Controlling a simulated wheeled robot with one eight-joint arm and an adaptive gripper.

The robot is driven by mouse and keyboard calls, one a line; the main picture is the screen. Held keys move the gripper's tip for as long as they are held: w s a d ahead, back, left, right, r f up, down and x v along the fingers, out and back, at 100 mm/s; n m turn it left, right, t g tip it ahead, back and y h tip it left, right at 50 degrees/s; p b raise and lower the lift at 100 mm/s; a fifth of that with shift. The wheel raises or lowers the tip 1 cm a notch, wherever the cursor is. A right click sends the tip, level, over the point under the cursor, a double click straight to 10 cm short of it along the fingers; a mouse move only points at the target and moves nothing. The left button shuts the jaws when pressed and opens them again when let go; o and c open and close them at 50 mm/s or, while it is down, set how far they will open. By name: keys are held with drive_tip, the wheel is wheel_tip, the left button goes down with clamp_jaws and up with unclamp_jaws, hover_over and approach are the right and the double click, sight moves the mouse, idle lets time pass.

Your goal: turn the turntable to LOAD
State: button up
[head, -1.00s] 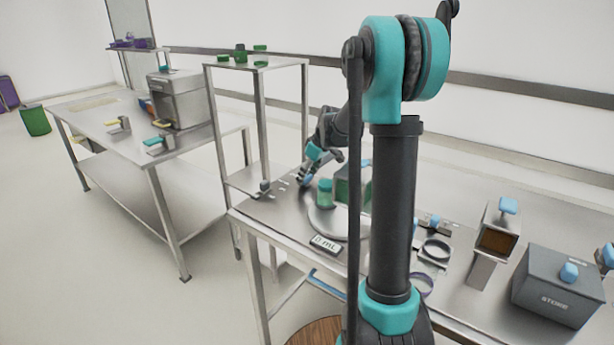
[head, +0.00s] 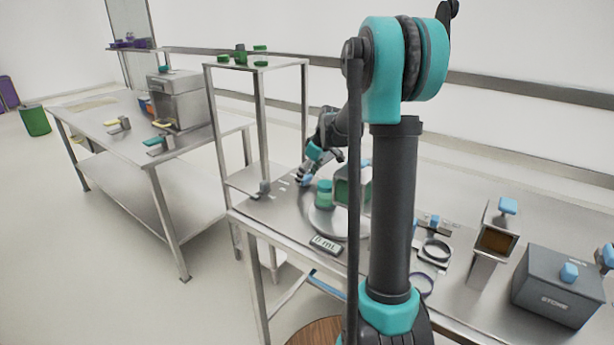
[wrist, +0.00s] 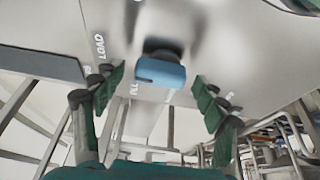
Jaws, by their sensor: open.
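The turntable (head: 323,224) is a round metal disc on the bench, partly behind my arm. A green jar (head: 325,194) and a green box-like thing stand on or by it. My gripper (head: 306,178) is at the disc's far left side in the head view. In the wrist view my gripper (wrist: 160,96) is open, with a blue knob (wrist: 160,73) on a dark stem between its fingers. Both fingers look apart from the knob. The word LOAD (wrist: 99,45) is printed on the surface to the left of the knob. A second label near the knob is partly hidden.
A small display reading in mL (head: 326,245) sits at the bench's front edge. A grey lever-like piece (head: 262,190) stands left of the disc. Dark rings (head: 436,250), a blue-knobbed dispenser (head: 496,240) and a grey STORE box (head: 556,290) are at right.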

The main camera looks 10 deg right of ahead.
drive_tip(key=v, duration=1.2)
